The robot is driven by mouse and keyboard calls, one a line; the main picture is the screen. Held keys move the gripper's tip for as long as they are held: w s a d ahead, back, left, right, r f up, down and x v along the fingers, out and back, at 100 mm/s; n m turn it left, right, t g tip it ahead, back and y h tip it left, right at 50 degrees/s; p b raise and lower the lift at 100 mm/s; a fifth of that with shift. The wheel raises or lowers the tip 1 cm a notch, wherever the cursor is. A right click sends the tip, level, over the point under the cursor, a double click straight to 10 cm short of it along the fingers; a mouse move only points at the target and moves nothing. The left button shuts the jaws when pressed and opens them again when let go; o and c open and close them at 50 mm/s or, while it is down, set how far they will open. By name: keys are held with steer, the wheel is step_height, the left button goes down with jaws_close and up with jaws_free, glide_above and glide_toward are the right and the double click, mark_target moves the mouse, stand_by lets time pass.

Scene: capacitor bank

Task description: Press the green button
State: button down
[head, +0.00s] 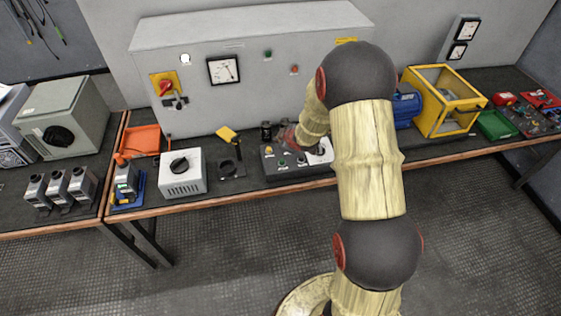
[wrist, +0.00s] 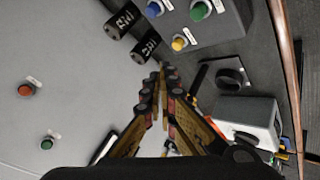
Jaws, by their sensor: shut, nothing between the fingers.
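Two green buttons show. One green button (head: 268,54) is on the grey cabinet front, near a red button (head: 294,69); in the wrist view this green button (wrist: 47,143) is at lower left. The other green button (wrist: 200,10) is on a dark control box (wrist: 222,32) at the top of the wrist view, near a yellow button (wrist: 180,43) and a blue button (wrist: 155,8). The control box also shows in the head view (head: 275,174), partly hidden by my arm. My gripper (wrist: 163,68) is shut and empty, with its fingertips apart from both green buttons in the picture.
Two black cylinders (wrist: 125,18) (wrist: 147,45) stand between the cabinet and control box. A white box with a black knob (head: 183,176) and a dark dial (head: 229,168) are left of the control box. A yellow frame (head: 447,99) stands at right.

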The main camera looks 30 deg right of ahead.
mark_target(282, 161)
steer(key=shift+f, duration=0.1)
step_height(282, 161, down, 9)
steer(key=b, duration=0.7)
steer(key=shift+d, duration=0.1)
steer(key=shift+b, duration=0.3)
stand_by(1.0)
steer(key=shift+f, duration=0.25)
